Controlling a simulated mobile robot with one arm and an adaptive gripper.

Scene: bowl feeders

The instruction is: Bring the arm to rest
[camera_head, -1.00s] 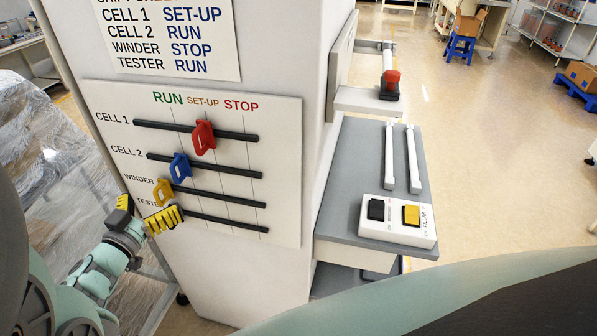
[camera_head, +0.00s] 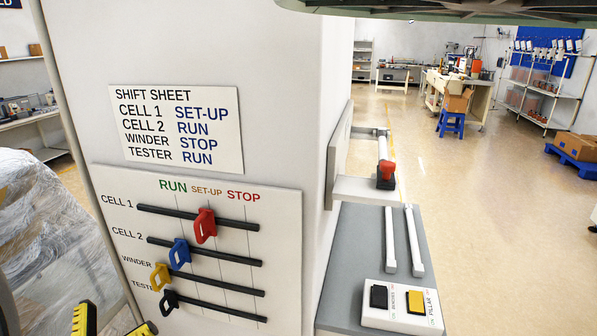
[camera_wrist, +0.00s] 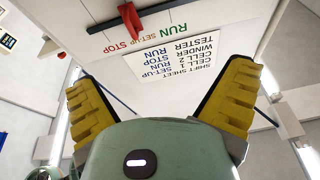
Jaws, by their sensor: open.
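My gripper (camera_head: 112,323) is at the bottom left corner of the head view, its yellow fingers apart and empty, clear of the slider panel (camera_head: 285,220). In the wrist view my gripper (camera_wrist: 158,78) is open, with nothing between the fingers. The panel has several black rails with handles. The red handle (camera_head: 205,226) is on the CELL 1 rail near SET-UP. The blue handle (camera_head: 180,253) is on CELL 2 toward RUN. The yellow handle (camera_head: 160,277) is at the left of the WINDER rail. The black handle (camera_head: 169,301) is toward the left of the TESTER rail.
The shift sheet (camera_head: 178,130) is above the panel. A grey side shelf (camera_head: 345,250) carries a button box (camera_head: 401,308), with a red knob (camera_head: 386,171) behind it. A wrapped load (camera_head: 40,230) stands at the left. Open floor (camera_head: 480,190) lies to the right.

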